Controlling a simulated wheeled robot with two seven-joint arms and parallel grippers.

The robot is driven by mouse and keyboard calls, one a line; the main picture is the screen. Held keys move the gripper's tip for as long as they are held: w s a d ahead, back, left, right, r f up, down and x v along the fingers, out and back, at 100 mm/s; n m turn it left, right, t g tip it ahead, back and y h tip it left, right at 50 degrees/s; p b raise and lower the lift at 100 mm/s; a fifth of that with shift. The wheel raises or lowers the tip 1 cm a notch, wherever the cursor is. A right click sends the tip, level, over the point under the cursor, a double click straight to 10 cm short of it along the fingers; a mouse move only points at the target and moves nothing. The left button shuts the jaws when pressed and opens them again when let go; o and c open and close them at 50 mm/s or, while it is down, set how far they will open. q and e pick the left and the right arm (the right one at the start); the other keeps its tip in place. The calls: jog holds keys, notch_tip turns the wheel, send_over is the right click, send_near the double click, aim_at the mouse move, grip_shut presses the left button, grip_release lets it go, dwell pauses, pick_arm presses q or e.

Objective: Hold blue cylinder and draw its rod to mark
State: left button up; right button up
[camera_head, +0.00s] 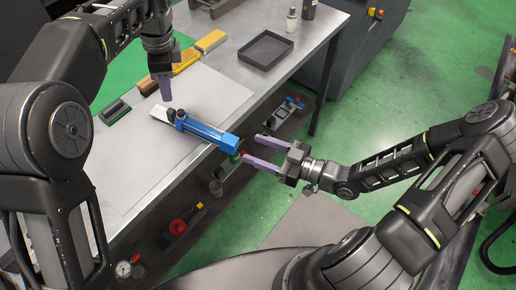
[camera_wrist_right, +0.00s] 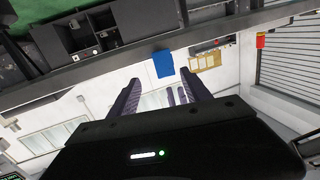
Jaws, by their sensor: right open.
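The blue cylinder (camera_head: 205,131) lies on the pale mat of the bench in the head view, slanting from upper left to lower right. A silvery flat piece (camera_head: 161,114) with a dark part beside it is at its upper-left end. My left gripper (camera_head: 165,97) points down just above and behind that end; its fingers overlap in this view, so its opening is hidden. My right gripper (camera_head: 252,146) is open and empty, its fingers pointing at the cylinder's lower-right end from beyond the bench edge. In the right wrist view the blue end (camera_wrist_right: 163,63) shows beyond the spread fingers.
A dark tray (camera_head: 266,50), a small bottle (camera_head: 291,20) and a yellow-handled item (camera_head: 188,62) stand towards the back of the bench. A green-and-black block (camera_head: 115,112) lies at left. Fittings sit on a lower shelf. The mat (camera_head: 150,165) in front of the cylinder is clear.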

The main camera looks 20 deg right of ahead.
aim_at(237, 143)
jog(key=shift+s+a+r+n+y, duration=0.3)
jog(key=shift+r+n+y, duration=0.1)
jog(key=shift+r+n, duration=0.15)
jog(key=shift+x, duration=3.85)
jog(key=shift+c, duration=0.2)
grip_shut()
